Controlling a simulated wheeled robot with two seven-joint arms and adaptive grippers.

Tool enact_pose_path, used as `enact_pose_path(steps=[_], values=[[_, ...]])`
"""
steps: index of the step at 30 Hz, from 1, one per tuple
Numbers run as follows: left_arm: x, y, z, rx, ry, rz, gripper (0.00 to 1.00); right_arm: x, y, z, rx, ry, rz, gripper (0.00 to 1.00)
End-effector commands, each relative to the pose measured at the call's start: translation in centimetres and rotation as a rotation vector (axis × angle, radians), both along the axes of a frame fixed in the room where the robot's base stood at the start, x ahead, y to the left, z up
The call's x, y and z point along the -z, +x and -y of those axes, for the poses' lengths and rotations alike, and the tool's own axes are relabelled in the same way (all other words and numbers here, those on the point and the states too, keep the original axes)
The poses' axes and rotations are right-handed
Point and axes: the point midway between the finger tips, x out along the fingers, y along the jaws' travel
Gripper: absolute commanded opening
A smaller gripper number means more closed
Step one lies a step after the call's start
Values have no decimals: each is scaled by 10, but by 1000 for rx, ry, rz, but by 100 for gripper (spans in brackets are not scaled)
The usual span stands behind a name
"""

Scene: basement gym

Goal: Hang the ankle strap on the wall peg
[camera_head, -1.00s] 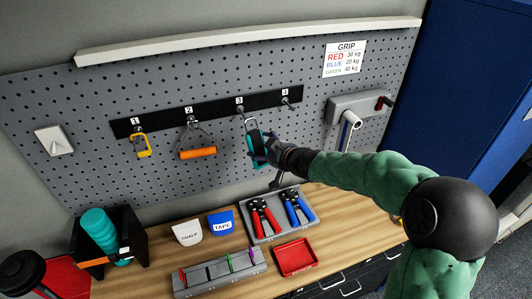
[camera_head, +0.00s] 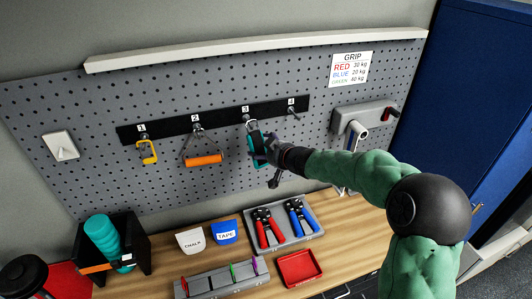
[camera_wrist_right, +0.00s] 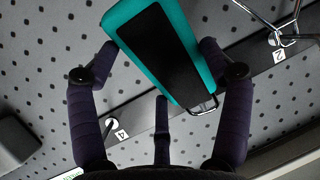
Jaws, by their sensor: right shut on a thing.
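The ankle strap (camera_head: 256,146) is a teal pad with a black middle and a metal ring at its top end. My right gripper (camera_head: 266,152) is shut on it and holds it in front of the pegboard, just below wall peg 3 (camera_head: 247,117). The ring appears at or right by peg 3, but I cannot tell whether it is around it. In the right wrist view the strap (camera_wrist_right: 165,50) lies between the fingers, its ring toward the black rail, and peg 3 is hidden. My left gripper is out of view.
On the black rail (camera_head: 180,128), a yellow handle (camera_head: 149,153) hangs at peg 1 and an orange-grip handle (camera_head: 204,160) at peg 2. Peg 4 (camera_head: 292,109) is empty. Below, the bench holds hand grippers in a grey tray (camera_head: 297,236), a red tray (camera_head: 298,268) and bins.

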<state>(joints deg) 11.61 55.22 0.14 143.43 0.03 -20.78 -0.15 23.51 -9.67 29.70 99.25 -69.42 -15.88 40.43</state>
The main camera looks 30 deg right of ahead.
Motion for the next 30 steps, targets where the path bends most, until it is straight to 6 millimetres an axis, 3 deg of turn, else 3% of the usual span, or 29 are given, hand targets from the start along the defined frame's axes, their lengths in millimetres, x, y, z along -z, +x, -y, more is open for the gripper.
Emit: enact_pose_path(steps=[15, 30], values=[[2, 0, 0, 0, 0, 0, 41, 9, 22, 5, 0, 0, 1, 43], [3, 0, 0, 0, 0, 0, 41, 15, 25, 6, 0, 0, 1, 43]])
